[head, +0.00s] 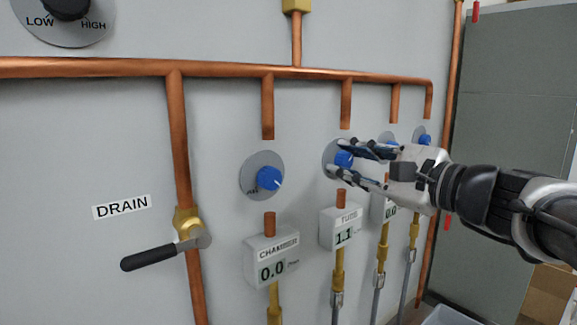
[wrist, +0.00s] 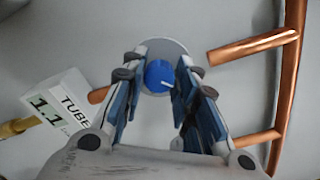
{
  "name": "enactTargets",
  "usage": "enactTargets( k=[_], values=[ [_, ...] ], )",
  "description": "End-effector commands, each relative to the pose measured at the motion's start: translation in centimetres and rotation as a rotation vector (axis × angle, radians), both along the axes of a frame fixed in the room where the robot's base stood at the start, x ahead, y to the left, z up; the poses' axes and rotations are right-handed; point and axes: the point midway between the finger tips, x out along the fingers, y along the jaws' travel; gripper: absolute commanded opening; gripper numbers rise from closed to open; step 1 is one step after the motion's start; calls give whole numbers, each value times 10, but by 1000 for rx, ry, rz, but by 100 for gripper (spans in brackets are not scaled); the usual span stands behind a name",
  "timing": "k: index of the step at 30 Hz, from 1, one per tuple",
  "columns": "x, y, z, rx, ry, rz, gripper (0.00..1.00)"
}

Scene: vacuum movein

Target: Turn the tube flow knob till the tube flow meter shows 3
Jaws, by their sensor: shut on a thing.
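The blue tube flow knob (head: 344,159) sits on a grey round plate on the wall, above the tube flow meter (head: 343,228). The meter is a white box labelled TUBE, and it reads 1.1. My gripper (head: 337,158) comes in from the right and is shut on the knob, one finger above it and one below. In the wrist view the knob (wrist: 158,76) shows between the two fingertips, with a white pointer mark on its face. The meter (wrist: 62,108) is at the left there, also reading 1.1.
The chamber knob (head: 269,179) and the chamber meter (head: 271,261), reading 0.0, are to the left. Another meter (head: 390,209), reading 0.0, and a farther blue knob (head: 425,139) are close on the right. Copper pipes and a black-handled drain valve (head: 160,254) stick out.

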Motion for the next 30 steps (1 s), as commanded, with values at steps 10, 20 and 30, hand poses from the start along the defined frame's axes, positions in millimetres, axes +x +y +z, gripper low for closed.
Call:
enactTargets(
  k=[10,20,30],
  values=[
    [0,0,-1,-2,1,0,4],
    [0,0,0,-1,-1,0,48],
    [0,0,1,7,5,0,48]
  ],
)
